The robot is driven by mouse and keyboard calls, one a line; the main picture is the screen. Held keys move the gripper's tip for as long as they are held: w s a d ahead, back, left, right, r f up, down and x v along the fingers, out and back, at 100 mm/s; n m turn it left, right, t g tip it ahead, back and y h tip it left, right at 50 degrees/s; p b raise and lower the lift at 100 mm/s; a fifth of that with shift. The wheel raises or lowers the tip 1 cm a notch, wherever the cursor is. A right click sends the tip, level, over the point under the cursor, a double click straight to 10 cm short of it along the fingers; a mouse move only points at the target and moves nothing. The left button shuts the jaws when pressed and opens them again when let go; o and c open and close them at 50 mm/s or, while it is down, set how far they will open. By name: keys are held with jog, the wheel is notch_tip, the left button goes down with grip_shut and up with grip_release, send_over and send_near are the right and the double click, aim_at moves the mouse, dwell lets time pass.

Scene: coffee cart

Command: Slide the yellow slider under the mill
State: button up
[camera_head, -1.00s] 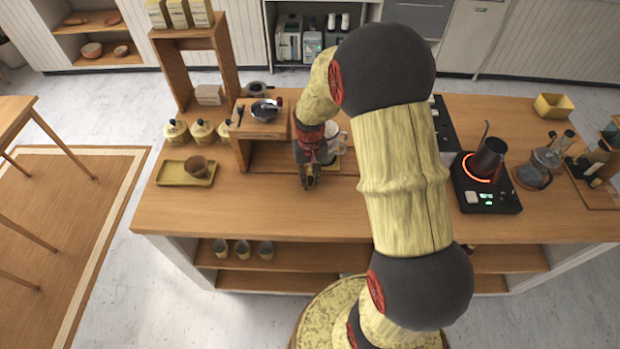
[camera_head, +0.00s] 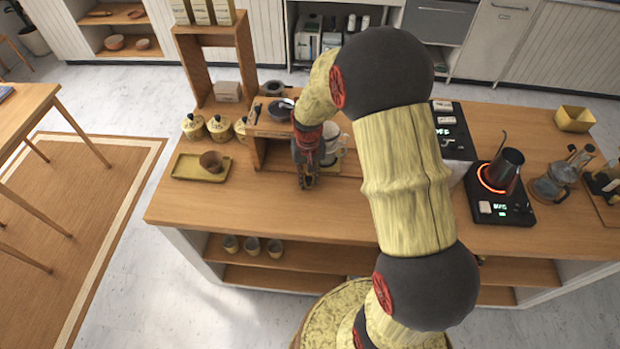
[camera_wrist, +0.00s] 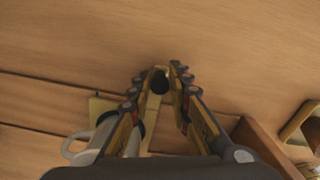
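The yellow slider (camera_wrist: 150,112) runs between my fingers in the wrist view, with a dark round knob at its end. Its yellow plate (camera_wrist: 100,106) carries a pale cup with a handle (camera_wrist: 88,142); this cup also shows in the head view (camera_head: 331,146). My gripper (camera_wrist: 160,74) is closed around the slider's knob end, low over the counter; it also shows in the head view (camera_head: 306,184). What looks like the mill, a dark bowl (camera_head: 280,110) on a wooden stand, is just left of my gripper. My arm hides part of the slider and stand.
A yellow tray with a brown cup (camera_head: 211,161) is left on the counter. Yellow lidded jars (camera_head: 219,128) stand behind it. A hot plate with a dark pot (camera_head: 505,170) is at right. The counter front (camera_head: 240,205) is clear.

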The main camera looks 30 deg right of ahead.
jog(key=o, duration=0.3)
notch_tip(320, 180, up, 12)
dwell(0.7)
